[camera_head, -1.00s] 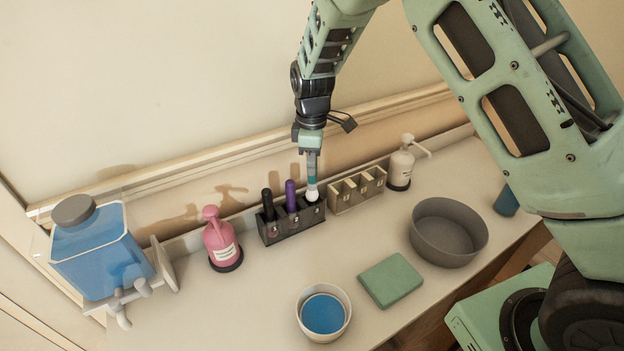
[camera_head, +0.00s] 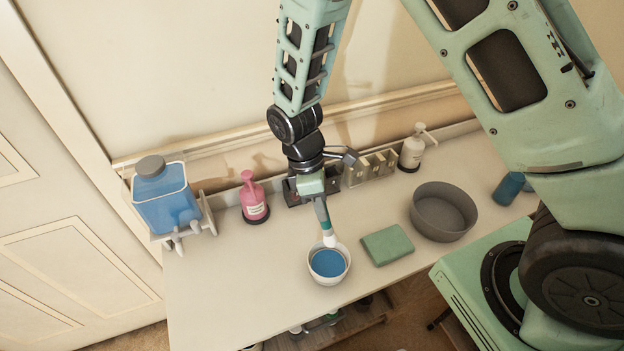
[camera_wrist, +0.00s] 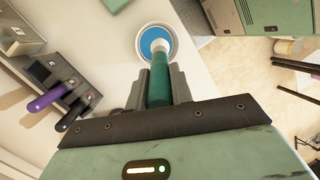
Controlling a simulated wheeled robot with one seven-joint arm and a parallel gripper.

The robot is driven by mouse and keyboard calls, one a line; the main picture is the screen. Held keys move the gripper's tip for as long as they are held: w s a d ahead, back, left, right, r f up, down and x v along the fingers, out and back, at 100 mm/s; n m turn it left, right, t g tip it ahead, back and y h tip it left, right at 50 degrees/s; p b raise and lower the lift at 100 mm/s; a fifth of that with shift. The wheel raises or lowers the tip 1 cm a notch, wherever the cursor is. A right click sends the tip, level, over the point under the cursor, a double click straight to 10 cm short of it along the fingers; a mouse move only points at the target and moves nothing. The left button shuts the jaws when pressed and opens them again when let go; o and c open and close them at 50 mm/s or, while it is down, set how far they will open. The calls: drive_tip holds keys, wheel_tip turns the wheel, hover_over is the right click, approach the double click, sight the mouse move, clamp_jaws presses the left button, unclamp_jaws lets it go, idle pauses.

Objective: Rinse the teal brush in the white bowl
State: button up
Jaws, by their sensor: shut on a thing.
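My gripper (camera_head: 319,198) is shut on the teal brush (camera_head: 322,214), which points down with its white bristle end lowest. In the wrist view the brush's teal handle (camera_wrist: 159,82) sits between both fingers. The white bowl (camera_head: 314,279) holds blue liquid and stands near the table's front edge. The bristle end overlaps the bowl's far rim in the head view and the bowl's opening (camera_wrist: 140,56) in the wrist view. I cannot tell whether it touches the liquid.
A green sponge-like block (camera_head: 388,245) and a grey bowl (camera_head: 443,213) stand right of the white bowl. A dark holder (camera_wrist: 84,95) with a purple and a black brush is behind. A pink bottle (camera_head: 254,198) and blue tank (camera_head: 166,203) are left. The front-left tabletop is clear.

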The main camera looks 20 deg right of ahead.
drive_tip(key=shift+s+a+f, duration=0.1)
drive_tip(key=shift+s, duration=0.2)
wheel_tip(320, 180, down, 11)
drive_tip(key=b, duration=0.8)
idle(0.3)
drive_tip(key=shift+w, duration=0.2)
